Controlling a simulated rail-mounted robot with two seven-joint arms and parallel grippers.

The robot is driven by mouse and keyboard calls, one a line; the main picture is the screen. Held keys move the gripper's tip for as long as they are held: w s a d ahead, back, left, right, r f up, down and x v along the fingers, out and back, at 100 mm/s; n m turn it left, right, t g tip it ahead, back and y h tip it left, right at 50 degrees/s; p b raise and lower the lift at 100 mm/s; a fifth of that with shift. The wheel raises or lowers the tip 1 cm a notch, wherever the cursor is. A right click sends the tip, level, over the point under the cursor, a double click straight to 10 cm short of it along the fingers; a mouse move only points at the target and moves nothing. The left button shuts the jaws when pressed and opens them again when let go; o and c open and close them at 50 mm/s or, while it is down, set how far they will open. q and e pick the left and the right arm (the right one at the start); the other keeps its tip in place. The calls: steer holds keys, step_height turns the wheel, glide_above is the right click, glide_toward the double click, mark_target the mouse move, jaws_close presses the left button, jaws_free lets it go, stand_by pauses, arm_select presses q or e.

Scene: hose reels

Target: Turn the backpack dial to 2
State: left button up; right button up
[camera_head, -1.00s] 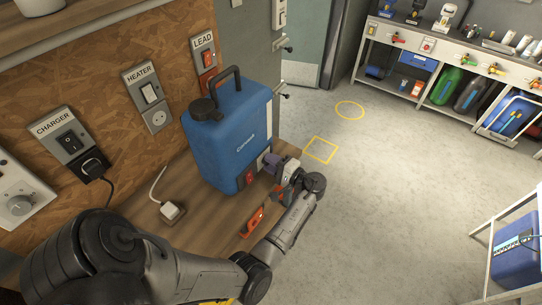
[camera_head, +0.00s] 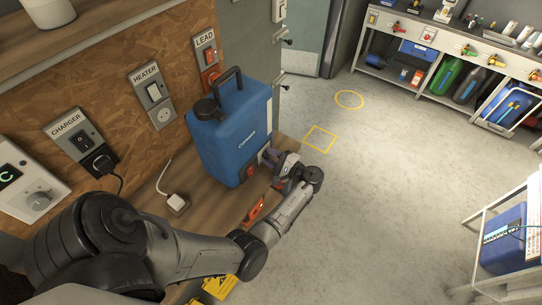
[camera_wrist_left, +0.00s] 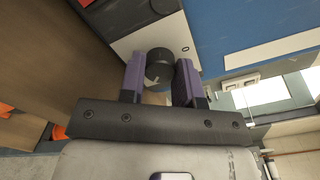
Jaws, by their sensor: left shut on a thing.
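The blue backpack unit (camera_head: 233,126) stands upright on the wooden bench, with a black handle and a dark cap on top. In the left wrist view its blue side (camera_wrist_left: 245,30) and pale dial panel (camera_wrist_left: 150,35) show. The black round dial (camera_wrist_left: 159,68) sits on that panel, between the purple fingers of my left gripper (camera_wrist_left: 160,78), which is shut on it. In the head view my left gripper (camera_head: 270,158) is at the unit's lower right side, and it hides the dial there. The dial's numbers cannot be read. My right gripper is not in view.
An orange tool (camera_head: 254,210) lies on the bench below my left arm. A white plug adapter (camera_head: 177,203) is left of the unit. Wall switches for charger (camera_head: 83,142), heater (camera_head: 154,92) and lead line the board.

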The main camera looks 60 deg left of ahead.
arm_select(q)
steer(key=o, duration=0.9)
steer(key=shift+d, duration=0.1)
steer(key=b+v, duration=0.2)
steer(key=v, duration=1.1)
steer(key=shift+w+d, duration=0.25)
steer(key=shift+w+f, duration=0.1)
